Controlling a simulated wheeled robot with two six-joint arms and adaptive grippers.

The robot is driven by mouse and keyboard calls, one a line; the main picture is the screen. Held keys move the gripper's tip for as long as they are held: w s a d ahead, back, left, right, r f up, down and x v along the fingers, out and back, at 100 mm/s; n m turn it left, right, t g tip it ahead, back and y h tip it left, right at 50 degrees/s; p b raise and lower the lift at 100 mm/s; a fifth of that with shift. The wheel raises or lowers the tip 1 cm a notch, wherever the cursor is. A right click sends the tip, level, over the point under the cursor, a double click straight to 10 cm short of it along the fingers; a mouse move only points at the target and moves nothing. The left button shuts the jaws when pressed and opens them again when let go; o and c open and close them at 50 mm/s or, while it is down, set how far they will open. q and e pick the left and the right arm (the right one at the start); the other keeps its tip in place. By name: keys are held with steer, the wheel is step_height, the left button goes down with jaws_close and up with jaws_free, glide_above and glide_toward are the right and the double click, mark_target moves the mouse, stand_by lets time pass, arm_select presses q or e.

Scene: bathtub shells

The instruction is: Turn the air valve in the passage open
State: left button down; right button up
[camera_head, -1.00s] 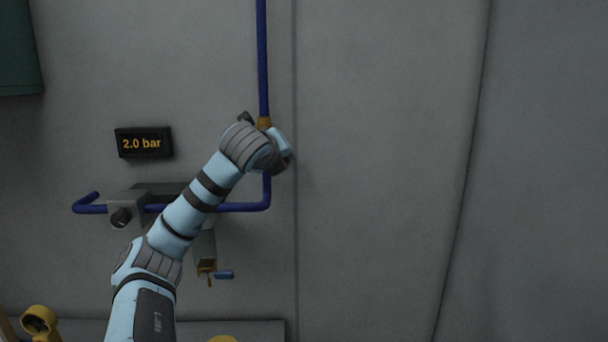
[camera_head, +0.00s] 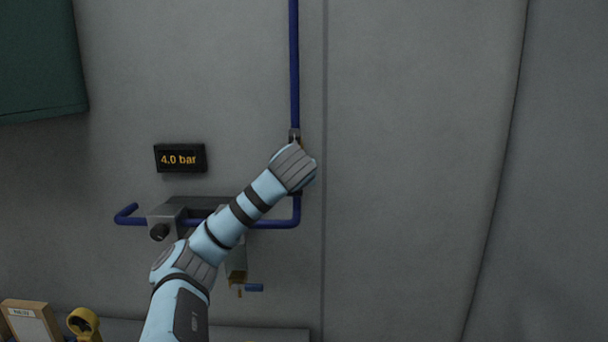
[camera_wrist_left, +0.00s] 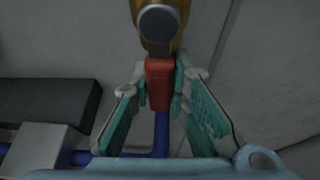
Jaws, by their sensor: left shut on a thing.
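The air valve sits on the vertical blue pipe (camera_head: 295,65). In the left wrist view its brass body (camera_wrist_left: 182,12) and grey hub (camera_wrist_left: 158,22) are at the top, with a red lever (camera_wrist_left: 160,82) pointing down, in line with the pipe below. My left gripper (camera_wrist_left: 161,82) is shut on the red lever, one teal finger on each side. In the head view my wrist hides most of the valve and the gripper. The pressure display (camera_head: 180,159) left of the pipe reads 4.0 bar. My right gripper is not in view.
A grey block with a black knob (camera_head: 159,232) sits on the lower pipe run. A small blue-handled tap (camera_head: 254,287) hangs below. A dark green panel (camera_head: 40,60) is upper left; a yellow ring-shaped part (camera_head: 84,323) and framed card (camera_head: 30,322) are lower left. The right wall is bare.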

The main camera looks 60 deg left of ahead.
arm_select(q)
steer(key=shift+s+a+r, duration=0.2)
steer(key=shift+r, duration=0.15)
steer(key=c, duration=1.9)
jaws_free()
steer(key=o, duration=0.3)
steer(key=shift+s+a, duration=0.15)
steer(key=shift+s, duration=0.15)
steer(key=shift+o, duration=0.4)
steer(key=shift+s+a, duration=0.3)
steer(key=shift+s, duration=0.15)
steer(key=shift+w+a+f, duration=0.15)
steer(key=shift+w+f, duration=0.05)
steer(key=shift+w, duration=0.1)
steer(key=shift+s+d+r, duration=0.1)
steer(key=shift+d, duration=0.15)
